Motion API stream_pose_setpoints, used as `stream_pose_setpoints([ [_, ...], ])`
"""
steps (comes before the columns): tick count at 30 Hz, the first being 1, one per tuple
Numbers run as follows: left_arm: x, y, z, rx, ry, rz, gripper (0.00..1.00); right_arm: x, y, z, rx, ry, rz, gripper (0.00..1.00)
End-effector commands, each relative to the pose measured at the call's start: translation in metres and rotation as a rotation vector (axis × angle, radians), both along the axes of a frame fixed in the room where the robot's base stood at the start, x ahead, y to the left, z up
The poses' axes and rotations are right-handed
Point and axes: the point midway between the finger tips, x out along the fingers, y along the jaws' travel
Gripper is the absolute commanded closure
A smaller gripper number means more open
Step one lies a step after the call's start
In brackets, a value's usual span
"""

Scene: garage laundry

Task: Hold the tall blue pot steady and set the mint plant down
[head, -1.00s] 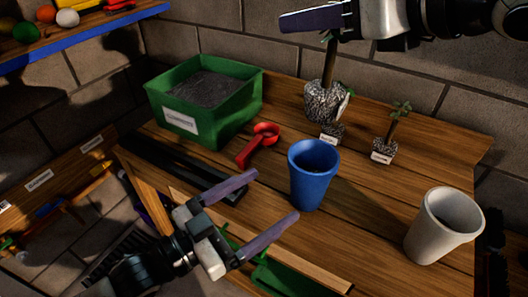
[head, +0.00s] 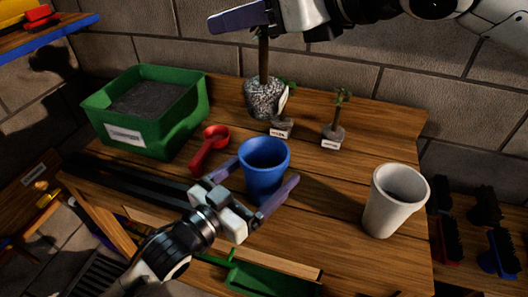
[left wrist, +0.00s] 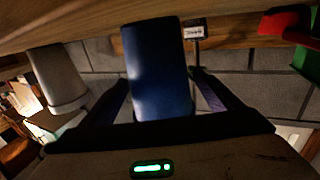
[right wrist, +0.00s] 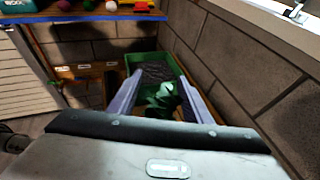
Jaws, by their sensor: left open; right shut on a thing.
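The tall blue pot (head: 264,172) stands upright and empty-looking on the wooden bench. My left gripper (head: 268,176) is open with one finger on each side of it. In the left wrist view the pot (left wrist: 160,75) lies between the fingers; I cannot tell if they touch it. My right gripper (head: 236,18) is shut on the plant, probably the mint, by its upper part. Its stem (head: 263,55) and speckled root ball (head: 261,97) hang down behind the pot in the head view. Its green leaves (right wrist: 163,100) show between the fingers in the right wrist view.
A white pot (head: 385,215) stands to the right. Two small labelled plants (head: 281,128) (head: 335,135) stand behind; the first is partly hidden. A green soil bin (head: 175,125), red scoop (head: 209,150) and green tool (head: 265,278) are on the bench.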

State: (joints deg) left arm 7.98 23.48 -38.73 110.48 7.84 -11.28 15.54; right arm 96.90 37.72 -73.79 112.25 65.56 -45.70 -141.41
Motion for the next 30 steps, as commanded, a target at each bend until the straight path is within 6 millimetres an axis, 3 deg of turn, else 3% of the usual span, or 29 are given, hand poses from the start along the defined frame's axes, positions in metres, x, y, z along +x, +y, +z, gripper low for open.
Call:
stream_pose_setpoints([
  [7, 0.0, -0.001, 0.0, 0.0, 0.0, 0.0, 0.16, 0.0, 0.0, 0.001, 0.001, -0.002, 0.0, 0.97],
  [15, 0.0, 0.0, 0.0, 0.0, 0.0, 0.0, 0.61, 0.0, 0.0, 0.001, 0.001, -0.002, 0.0, 0.97],
  [19, 0.0, 0.0, 0.0, 0.0, 0.0, 0.0, 0.62, 0.0, 0.0, -0.008, 0.0, 0.002, 0.001, 0.97],
  [30, 0.0, 0.0, 0.0, 0.0, 0.0, 0.0, 0.62, -0.001, -0.001, -0.076, 0.003, 0.008, -0.002, 0.97],
])
